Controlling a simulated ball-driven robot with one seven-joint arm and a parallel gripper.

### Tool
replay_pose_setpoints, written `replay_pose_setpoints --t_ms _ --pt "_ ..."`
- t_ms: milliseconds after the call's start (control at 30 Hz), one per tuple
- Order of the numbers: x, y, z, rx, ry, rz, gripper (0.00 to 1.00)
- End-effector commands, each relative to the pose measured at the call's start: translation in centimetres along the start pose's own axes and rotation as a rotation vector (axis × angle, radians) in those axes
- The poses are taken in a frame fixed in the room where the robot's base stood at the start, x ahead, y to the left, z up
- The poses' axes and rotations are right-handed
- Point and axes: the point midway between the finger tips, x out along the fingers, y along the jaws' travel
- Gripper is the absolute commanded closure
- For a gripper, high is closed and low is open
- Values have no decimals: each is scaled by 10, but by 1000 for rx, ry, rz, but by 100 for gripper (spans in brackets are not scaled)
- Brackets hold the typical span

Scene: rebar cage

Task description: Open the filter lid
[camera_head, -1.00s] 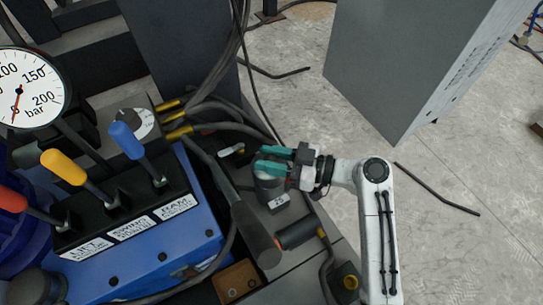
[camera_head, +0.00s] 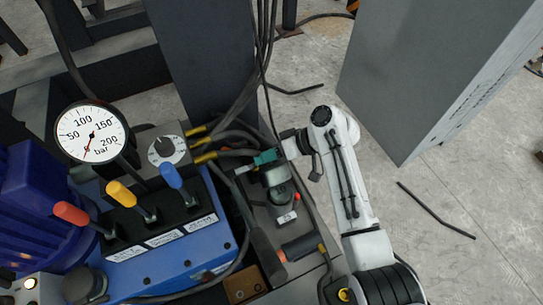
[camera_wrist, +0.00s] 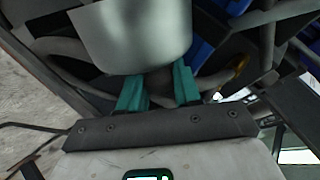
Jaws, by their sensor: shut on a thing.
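The filter (camera_head: 280,192) is a short grey cylinder on the dark deck, right of the blue valve block. My gripper (camera_head: 264,158) has teal fingers and is at the filter's far side, by its upper rim, coming in from the right. In the wrist view the teal fingers (camera_wrist: 159,88) are shut on a small dark part, which seems to belong to the filter lid (camera_wrist: 140,35), a smooth silver round piece just beyond them. The lid's outline is hard to make out in the head view, so I cannot tell its exact angle.
Hoses with brass fittings (camera_head: 207,143) run close left of my gripper. Three coloured levers (camera_head: 120,193) and a pressure gauge (camera_head: 91,133) stand further left. A black-handled bar (camera_head: 268,258) lies in front. A grey cabinet (camera_head: 420,80) stands at the right.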

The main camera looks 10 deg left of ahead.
Motion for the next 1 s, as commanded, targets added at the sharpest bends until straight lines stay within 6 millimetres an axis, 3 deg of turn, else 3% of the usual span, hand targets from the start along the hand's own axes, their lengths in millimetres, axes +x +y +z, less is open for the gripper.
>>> replay_pose_setpoints --t_ms 267,1000 --pt "16 16 -13 172 -172 0 100" --pt "40 39 -23 161 -159 1 100"
